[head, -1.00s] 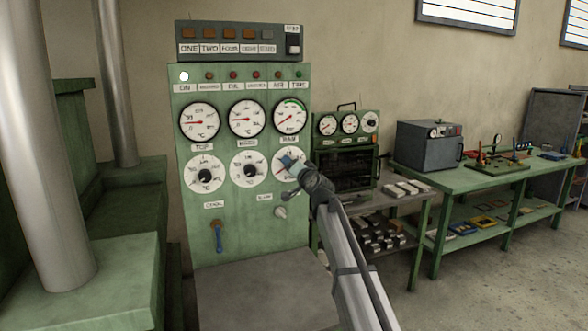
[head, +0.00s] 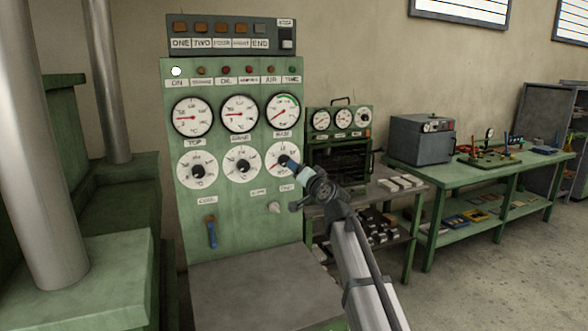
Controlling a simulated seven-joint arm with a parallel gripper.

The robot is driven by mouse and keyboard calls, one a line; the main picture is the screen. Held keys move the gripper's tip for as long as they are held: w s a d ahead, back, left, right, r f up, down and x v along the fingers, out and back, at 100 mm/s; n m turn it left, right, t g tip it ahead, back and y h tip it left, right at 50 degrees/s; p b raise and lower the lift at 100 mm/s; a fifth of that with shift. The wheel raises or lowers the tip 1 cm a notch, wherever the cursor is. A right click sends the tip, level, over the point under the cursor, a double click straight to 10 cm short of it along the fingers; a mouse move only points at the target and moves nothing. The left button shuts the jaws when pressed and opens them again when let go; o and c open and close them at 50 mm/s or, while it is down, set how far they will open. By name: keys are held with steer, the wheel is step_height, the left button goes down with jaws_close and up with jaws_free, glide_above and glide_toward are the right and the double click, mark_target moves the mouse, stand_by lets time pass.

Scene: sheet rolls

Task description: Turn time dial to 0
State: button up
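The lower right dial (head: 276,150) on the green control panel has a white face and a dark knob (head: 284,160). It appears to be the time dial, but its label is too small to read for certain. My gripper (head: 291,166) comes in from the lower right, its blue-tipped end at the lower right of the knob and covering part of the face. I cannot tell whether it touches the knob, or whether the fingers are open or shut. The dial's pointer setting cannot be read.
Two similar knob dials (head: 198,180) sit to the left, with three gauges (head: 240,100) above. A blue-handled lever (head: 212,232) and a small pale knob (head: 274,207) are below. A grey ledge (head: 250,290) juts out under the panel. A shelf unit stands close at right.

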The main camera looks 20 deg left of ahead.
steer(key=v, duration=0.2)
steer(key=shift+s+d, duration=0.25)
